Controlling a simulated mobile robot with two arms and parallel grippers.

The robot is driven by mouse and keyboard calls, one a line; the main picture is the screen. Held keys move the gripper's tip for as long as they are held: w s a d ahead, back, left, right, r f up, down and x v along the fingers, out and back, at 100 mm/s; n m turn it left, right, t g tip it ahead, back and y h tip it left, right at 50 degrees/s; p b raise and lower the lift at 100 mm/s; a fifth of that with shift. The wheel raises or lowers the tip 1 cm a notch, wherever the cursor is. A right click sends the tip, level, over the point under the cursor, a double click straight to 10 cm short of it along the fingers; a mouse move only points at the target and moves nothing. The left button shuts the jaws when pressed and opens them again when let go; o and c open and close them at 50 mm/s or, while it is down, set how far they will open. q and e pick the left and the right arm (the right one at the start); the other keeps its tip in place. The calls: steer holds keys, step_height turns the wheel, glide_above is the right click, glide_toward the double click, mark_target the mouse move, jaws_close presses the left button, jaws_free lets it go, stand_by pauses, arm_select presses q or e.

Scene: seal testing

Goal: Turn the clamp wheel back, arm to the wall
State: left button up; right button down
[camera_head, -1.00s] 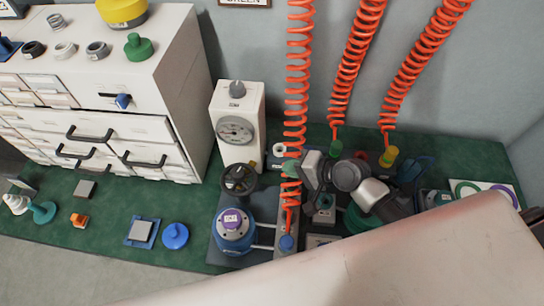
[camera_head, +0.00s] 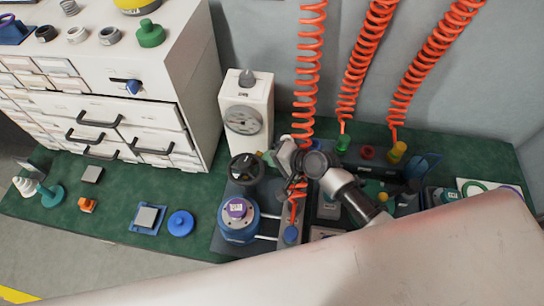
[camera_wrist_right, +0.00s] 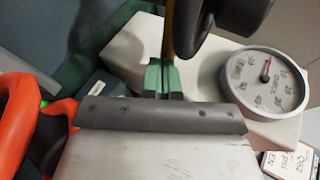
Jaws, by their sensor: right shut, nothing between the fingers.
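The black clamp wheel (camera_head: 246,168) stands behind the blue round fixture with a purple-labelled top (camera_head: 238,218) on the bench. Part of the dark wheel also shows at the top of the right wrist view (camera_wrist_right: 228,18). My right gripper (camera_head: 270,158) is just right of the wheel, its fingertips close to the rim. In the wrist view its green-padded fingers (camera_wrist_right: 161,78) are together and empty, with a yellow strip just beyond them. I cannot tell whether they touch the wheel. My left gripper is not in view.
A white gauge box (camera_head: 246,100) stands right behind the wheel; its dial (camera_wrist_right: 266,84) is near the fingers in the wrist view. An orange coiled hose (camera_head: 308,75) hangs beside my right gripper. A white drawer cabinet (camera_head: 110,90) stands left. The green bench left of the fixture holds small parts.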

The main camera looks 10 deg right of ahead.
steer(key=shift+w+a+n+g+y+b, duration=0.25)
steer(key=shift+w+n+g+b, duration=0.15)
steer(key=shift+w+b, duration=0.15)
steer(key=shift+w+a+n+g+y+b, duration=0.3)
steer(key=shift+w+n+b, duration=0.1)
steer(key=shift+b, duration=0.25)
steer(key=shift+d, duration=0.1)
steer(key=v, duration=1)
steer(key=shift+s+d+r, duration=0.2)
steer(key=shift+s+d, duration=0.05)
steer(key=shift+d, duration=0.05)
